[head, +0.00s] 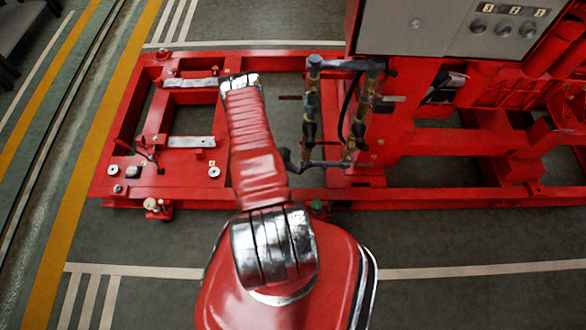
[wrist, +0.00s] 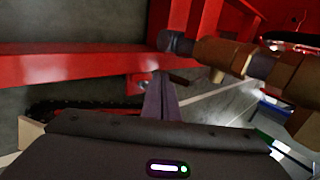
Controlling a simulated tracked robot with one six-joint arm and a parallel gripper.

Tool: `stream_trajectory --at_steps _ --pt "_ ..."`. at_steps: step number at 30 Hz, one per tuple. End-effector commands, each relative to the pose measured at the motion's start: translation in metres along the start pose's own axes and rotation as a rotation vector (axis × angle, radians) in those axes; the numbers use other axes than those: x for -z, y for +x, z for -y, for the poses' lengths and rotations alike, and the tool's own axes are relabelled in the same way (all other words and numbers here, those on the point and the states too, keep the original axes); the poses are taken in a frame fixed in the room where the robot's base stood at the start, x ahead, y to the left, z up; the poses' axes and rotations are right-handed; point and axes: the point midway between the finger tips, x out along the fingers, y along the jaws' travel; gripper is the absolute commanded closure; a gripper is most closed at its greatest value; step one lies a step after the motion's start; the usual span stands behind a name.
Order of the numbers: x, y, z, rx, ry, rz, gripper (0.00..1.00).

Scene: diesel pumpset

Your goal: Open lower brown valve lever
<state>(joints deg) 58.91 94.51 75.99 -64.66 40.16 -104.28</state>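In the wrist view my gripper (wrist: 160,78) points away from the camera, its two dark fingers lying side by side with no visible gap. A short dark brown lever (wrist: 182,79) sticks out just right of the fingertips, close to them. I cannot tell whether they touch. A brass-brown valve body (wrist: 222,55) and pipe fittings run across the upper right. In the head view the pipework (head: 311,100) with brass valves stands right of my arm. A thin brown lever (head: 290,97) points left from it. My gripper is mostly hidden behind my arm there.
The red frame (head: 430,195) surrounds the pipework, and a red beam (wrist: 70,62) crosses the wrist view at left. A grey control panel (head: 450,28) stands at upper right. A black hose (head: 346,105) hangs between the pipes. The floor in front is clear.

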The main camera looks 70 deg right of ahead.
Motion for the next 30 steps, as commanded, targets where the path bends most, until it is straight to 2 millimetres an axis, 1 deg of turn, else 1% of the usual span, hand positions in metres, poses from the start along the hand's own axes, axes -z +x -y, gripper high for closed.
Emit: stream_trajectory --at_steps 3,12,30 --pt "0.001 0.009 0.000 0.000 -0.001 -0.002 1.00" --pt "0.000 0.020 0.001 -0.001 -0.002 0.000 1.00" --pt "0.001 0.022 0.001 0.000 -0.004 0.001 1.00"
